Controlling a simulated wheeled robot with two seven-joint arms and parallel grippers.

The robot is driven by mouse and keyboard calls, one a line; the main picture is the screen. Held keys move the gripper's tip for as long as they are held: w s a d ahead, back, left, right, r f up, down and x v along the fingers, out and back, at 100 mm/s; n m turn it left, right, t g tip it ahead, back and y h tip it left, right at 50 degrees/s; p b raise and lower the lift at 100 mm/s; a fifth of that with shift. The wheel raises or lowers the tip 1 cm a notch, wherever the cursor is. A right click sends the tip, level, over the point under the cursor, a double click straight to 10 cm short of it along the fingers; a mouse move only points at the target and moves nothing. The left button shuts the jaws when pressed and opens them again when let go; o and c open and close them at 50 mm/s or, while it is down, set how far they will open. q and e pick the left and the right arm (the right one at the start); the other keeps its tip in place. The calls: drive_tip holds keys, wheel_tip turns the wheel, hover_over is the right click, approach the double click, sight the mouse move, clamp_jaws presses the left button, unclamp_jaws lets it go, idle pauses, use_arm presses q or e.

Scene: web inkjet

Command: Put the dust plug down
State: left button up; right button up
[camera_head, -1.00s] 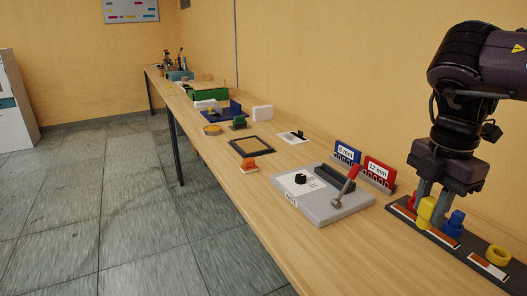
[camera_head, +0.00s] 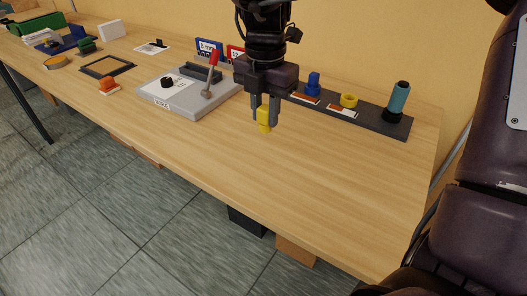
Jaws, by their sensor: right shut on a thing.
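My right gripper (camera_head: 265,117) points down over the wooden table and is shut on a small yellow block-like piece, the dust plug (camera_head: 264,127). The lower part of the plug shows below the fingertips, and its upper part is hidden between them. The plug is in front of the dark strip, over a bare stretch of wood; I cannot tell whether it touches the table. My left gripper is not in view.
The dark strip (camera_head: 380,124) behind holds a blue piece (camera_head: 313,86), a yellow ring (camera_head: 348,100) and a teal cylinder (camera_head: 398,99). A grey device (camera_head: 185,106) with a red lever stands to the left. The front right of the table (camera_head: 330,180) is clear.

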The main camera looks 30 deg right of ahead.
sight(265, 132)
wheel_tip(265, 132, down, 5)
drive_tip(key=shift+f, duration=2.25)
use_arm(q)
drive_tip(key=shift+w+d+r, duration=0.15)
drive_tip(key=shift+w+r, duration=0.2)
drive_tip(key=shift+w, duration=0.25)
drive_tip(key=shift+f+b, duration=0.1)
drive_tip(key=shift+b, duration=0.25)
use_arm(e)
drive_tip(key=shift+f, duration=0.1)
drive_tip(key=o, duration=1)
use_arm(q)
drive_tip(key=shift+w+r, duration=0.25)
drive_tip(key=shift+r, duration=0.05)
